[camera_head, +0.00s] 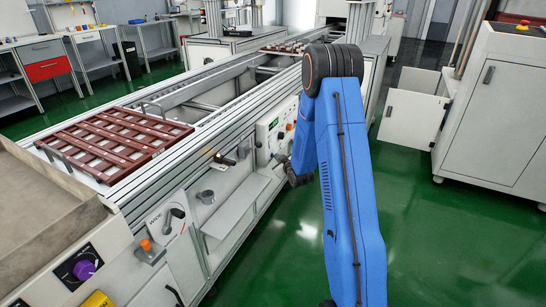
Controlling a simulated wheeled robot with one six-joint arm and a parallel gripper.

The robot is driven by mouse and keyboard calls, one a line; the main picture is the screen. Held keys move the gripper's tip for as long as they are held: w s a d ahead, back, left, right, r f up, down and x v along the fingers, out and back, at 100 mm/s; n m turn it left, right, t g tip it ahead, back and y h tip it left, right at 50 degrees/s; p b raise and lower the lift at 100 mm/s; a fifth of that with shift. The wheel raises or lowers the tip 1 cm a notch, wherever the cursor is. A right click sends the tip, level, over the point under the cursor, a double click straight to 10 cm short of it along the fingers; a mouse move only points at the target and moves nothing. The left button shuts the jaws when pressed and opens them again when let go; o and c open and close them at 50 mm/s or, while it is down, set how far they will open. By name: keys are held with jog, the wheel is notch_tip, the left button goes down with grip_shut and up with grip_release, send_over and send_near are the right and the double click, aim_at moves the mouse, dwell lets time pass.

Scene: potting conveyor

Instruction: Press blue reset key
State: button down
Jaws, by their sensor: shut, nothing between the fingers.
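A pale control panel (269,134) with a small green display and several small coloured buttons is set in the side of the conveyor, left of my arm. I cannot make out for sure which button is the blue reset key at this size; part of the panel's right side is close behind my forearm. My gripper (279,158) is small and dark in this view, at the end of my bent blue arm, in front of the lower right of the panel. Its fingers look shut and empty. I cannot tell whether it touches the panel.
A reddish-brown slatted tray (118,143) lies on the conveyor (212,125). A lever plate (166,217), an orange knob (146,246) and a purple knob (83,269) are on the near side. A white cabinet (497,125) stands right. Green floor is clear between.

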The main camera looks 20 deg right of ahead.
jog(key=shift+s+d, duration=0.25)
jog(key=shift+s, duration=0.1)
jog(key=s+d, duration=0.3)
jog(key=s, duration=0.1)
jog(key=shift+s+d, duration=0.35)
dwell(0.4)
dwell(0.7)
